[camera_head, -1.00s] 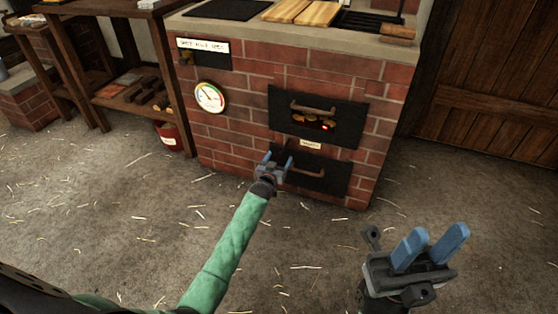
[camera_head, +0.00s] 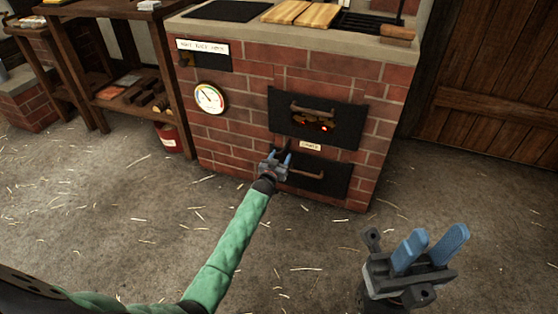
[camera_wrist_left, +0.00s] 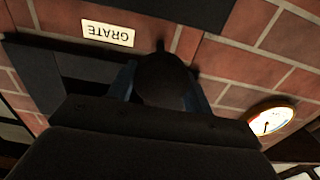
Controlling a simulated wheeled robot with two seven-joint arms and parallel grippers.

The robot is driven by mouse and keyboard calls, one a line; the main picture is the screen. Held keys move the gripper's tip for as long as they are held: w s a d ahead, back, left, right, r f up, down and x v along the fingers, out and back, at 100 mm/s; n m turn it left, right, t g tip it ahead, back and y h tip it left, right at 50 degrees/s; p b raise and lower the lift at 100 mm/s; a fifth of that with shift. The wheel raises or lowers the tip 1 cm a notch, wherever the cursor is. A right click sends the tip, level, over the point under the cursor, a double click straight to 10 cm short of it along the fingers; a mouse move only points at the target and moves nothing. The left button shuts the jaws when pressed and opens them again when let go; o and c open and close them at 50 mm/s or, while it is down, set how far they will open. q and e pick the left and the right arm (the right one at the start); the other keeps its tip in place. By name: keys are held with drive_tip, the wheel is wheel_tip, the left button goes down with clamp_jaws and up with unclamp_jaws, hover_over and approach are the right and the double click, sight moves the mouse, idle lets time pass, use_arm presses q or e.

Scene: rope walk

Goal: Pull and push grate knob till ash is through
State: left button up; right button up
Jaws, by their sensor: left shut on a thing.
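The grate knob (camera_wrist_left: 165,78) is a dark round knob in the left wrist view, below the white GRATE label (camera_wrist_left: 108,33). My left gripper (camera_head: 276,160) is shut on it at the stove front, with a blue finger on each side of the knob. In the head view the knob is mostly hidden by the gripper. Above it is the fire door (camera_head: 345,128), with embers glowing red and orange behind its opening. Below is the dark ash door (camera_head: 328,180) with a brown handle. My right gripper (camera_head: 431,243) is open and empty above the floor at lower right.
The brick stove (camera_head: 235,140) carries a round gauge (camera_head: 209,97) and a labelled slot. Wooden boards (camera_head: 300,12) lie on its top. A shelf (camera_head: 125,95) and red bucket (camera_head: 173,137) stand at left. The straw-strewn floor (camera_head: 130,240) in front is clear.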

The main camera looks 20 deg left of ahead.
sight(284, 149)
use_arm(q)
drive_tip(key=w, duration=0.4)
drive_tip(key=shift+w+b, duration=0.35)
drive_tip(key=shift+w, duration=0.05)
drive_tip(key=shift+w+r, duration=0.1)
drive_tip(key=shift+w, duration=0.15)
drive_tip(key=o, duration=1.4)
drive_tip(key=shift+d, duration=0.1)
drive_tip(key=shift+s+p, duration=1.05)
drive_tip(key=shift+s, duration=2.8)
